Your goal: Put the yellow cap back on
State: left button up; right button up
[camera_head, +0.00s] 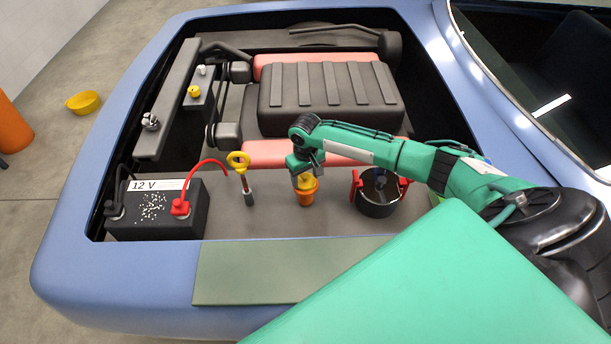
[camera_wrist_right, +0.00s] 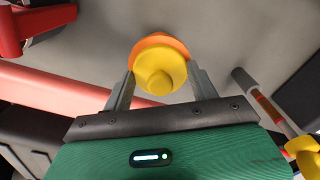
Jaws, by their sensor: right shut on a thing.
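The yellow cap (camera_head: 305,182) sits between the fingers of my right gripper (camera_head: 304,176), which is shut on it. In the right wrist view the yellow cap (camera_wrist_right: 160,72) shows as a round top with a raised knob, with a finger on each side. An orange neck (camera_head: 306,198) stands upright directly below the cap in the head view. Its orange rim (camera_wrist_right: 158,42) shows behind the cap in the wrist view. I cannot tell whether the cap is seated on the neck or just above it. My left gripper is not in view.
A dipstick with a yellow ring (camera_head: 238,161) stands left of the neck. A black pot-like part with red clamps (camera_head: 378,198) is close on the right. A 12 V battery (camera_head: 150,222) with a red cable is at left. A dark engine cover (camera_head: 328,92) lies behind.

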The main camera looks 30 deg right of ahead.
jog(key=shift+p, duration=0.4)
jog(key=shift+f+p, duration=0.15)
jog(key=shift+p, duration=0.2)
dwell(0.9)
jog(key=shift+p, duration=0.4)
dwell(0.5)
jog(key=o, duration=1.5)
jog(key=shift+c, duration=0.2)
